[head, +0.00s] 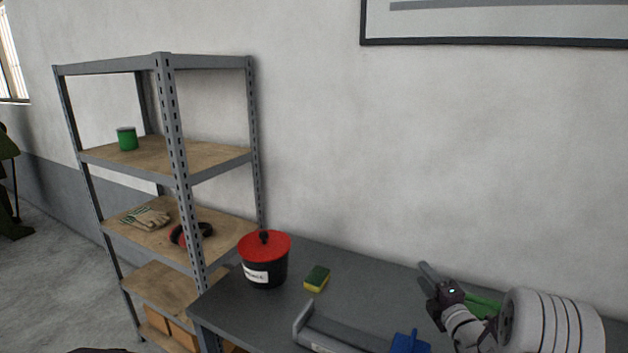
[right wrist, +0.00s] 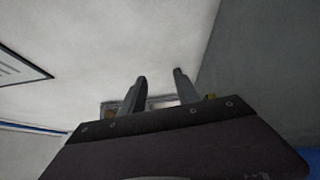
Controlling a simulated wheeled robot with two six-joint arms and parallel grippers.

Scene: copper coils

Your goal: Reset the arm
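My right arm comes in at the lower right of the head view. Its right gripper (head: 426,272) is raised over the grey workbench (head: 240,305), with fingers pointing up and left. In the right wrist view the right gripper (right wrist: 160,73) has two fingers standing apart with nothing between them. Whether it touches the bench cannot be told. My left gripper is not in view.
A black pot with red lid (head: 264,262) and a yellow-green sponge (head: 316,278) stand on the bench. A grey tray-like object (head: 340,332), a blue item (head: 410,344) and a green item (head: 482,304) lie nearer my arm. A metal shelf (head: 175,140) stands left.

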